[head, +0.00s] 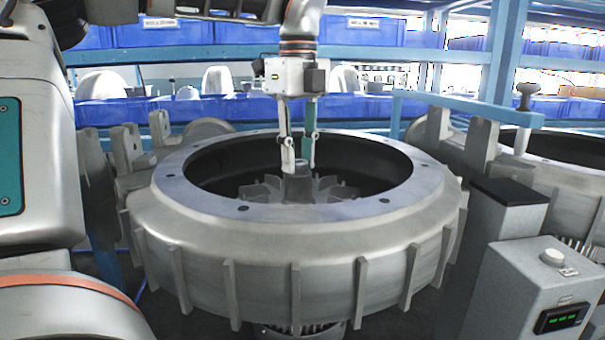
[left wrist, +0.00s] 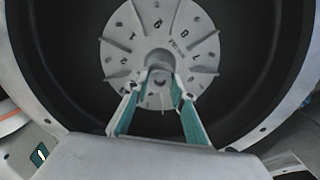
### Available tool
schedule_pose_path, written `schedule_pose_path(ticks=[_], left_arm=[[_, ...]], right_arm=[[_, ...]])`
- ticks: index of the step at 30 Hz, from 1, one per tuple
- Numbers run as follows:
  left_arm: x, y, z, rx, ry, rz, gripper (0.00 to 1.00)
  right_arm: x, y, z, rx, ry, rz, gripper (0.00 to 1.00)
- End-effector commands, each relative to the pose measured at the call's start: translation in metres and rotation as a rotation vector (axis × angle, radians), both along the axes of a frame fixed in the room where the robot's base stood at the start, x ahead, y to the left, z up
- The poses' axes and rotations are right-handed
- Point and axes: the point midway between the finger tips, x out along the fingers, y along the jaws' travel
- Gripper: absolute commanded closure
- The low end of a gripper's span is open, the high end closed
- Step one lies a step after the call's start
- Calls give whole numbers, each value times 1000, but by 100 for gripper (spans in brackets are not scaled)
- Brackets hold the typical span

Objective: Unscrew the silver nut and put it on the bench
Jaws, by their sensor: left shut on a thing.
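My left gripper (head: 301,158) reaches down from above into the round opening of the big grey blower housing (head: 300,240). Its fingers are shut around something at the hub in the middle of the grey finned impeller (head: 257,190). The left wrist view also shows the left gripper (left wrist: 160,90) at the hub, with the impeller disc (left wrist: 140,30) around and behind it. The silver nut is probably what lies between the fingertips, but the fingers hide most of it and I cannot make out its shape. My right gripper is not in view.
The raised housing rim (head: 215,207) surrounds the gripper. A grey control box (head: 545,290) with a green display stands at the right. Another housing (head: 570,150) is at the far right. Blue shelves with bins (head: 150,108) fill the back.

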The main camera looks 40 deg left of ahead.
Motion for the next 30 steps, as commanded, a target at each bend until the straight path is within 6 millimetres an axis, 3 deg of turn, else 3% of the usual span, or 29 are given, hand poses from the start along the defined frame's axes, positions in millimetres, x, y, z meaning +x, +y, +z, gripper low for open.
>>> schedule_pose_path(ticks=[9, 21, 30], left_arm=[[3, 1, -3, 3, 0, 390, 100], [3, 1, -2, 3, -1, 934, 100], [0, 1, 3, 0, -6, 1052, 100]], right_arm=[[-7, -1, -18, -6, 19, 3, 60], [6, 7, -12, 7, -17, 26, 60], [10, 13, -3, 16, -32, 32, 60]])
